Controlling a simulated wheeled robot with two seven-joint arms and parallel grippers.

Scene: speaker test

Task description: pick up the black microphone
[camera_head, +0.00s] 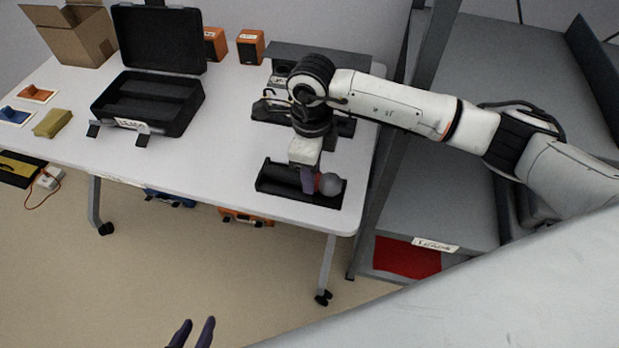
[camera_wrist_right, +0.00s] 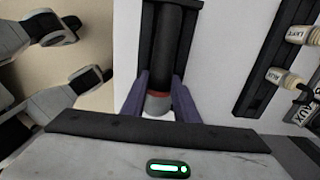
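The black microphone lies in a black tray (camera_head: 276,179) near the table's right front edge. In the head view its round grey head (camera_head: 330,184) shows at the tray's right end, and the handle is mostly hidden. In the right wrist view the black handle (camera_wrist_right: 176,45), a red ring and the grey head (camera_wrist_right: 158,104) are visible. My right gripper (camera_head: 308,178) is over the tray, with its purple fingers (camera_wrist_right: 160,80) on either side of the microphone near its head. I cannot tell whether they press on it. My left gripper (camera_head: 194,334) shows two separated fingertips at the bottom edge, empty.
A black holder with labelled connectors (camera_wrist_right: 278,75) stands close behind the tray. An open black case (camera_head: 150,98), a cardboard box (camera_head: 75,38) and orange speakers (camera_head: 250,46) are further left and back. Grey shelving (camera_head: 450,190) borders the table's right. The table's middle front is clear.

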